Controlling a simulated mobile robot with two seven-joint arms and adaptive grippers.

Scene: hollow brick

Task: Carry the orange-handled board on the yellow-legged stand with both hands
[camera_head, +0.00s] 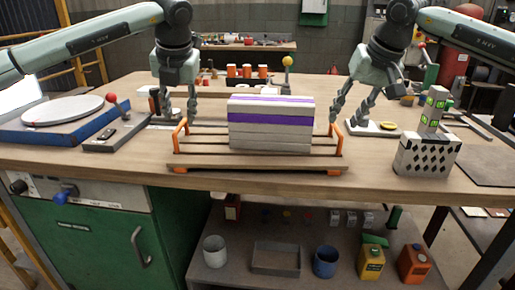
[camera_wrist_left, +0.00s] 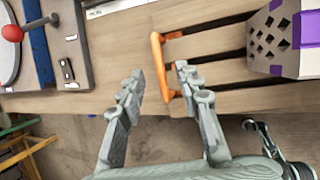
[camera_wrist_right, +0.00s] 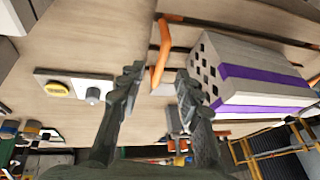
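The orange-handled board (camera_head: 255,163), a slatted wooden carrier, lies on the workbench and bears a grey hollow brick with purple stripes (camera_head: 270,125). My left gripper (camera_head: 190,110) is open at the board's left orange handle (camera_head: 181,136). In the left wrist view this handle (camera_wrist_left: 160,62) shows between the spread fingers, nearer the right one. My right gripper (camera_head: 347,108) is open at the right orange handle (camera_head: 337,130). In the right wrist view that handle (camera_wrist_right: 160,55) shows between the spread fingers.
A turntable on a blue base (camera_head: 62,110) and a red-knobbed device (camera_head: 112,130) stand left of the board. A perforated block (camera_head: 427,156) stands right. A small plate with a yellow piece (camera_head: 387,125) lies behind the right handle. A yellow frame (camera_head: 85,45) is at far left.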

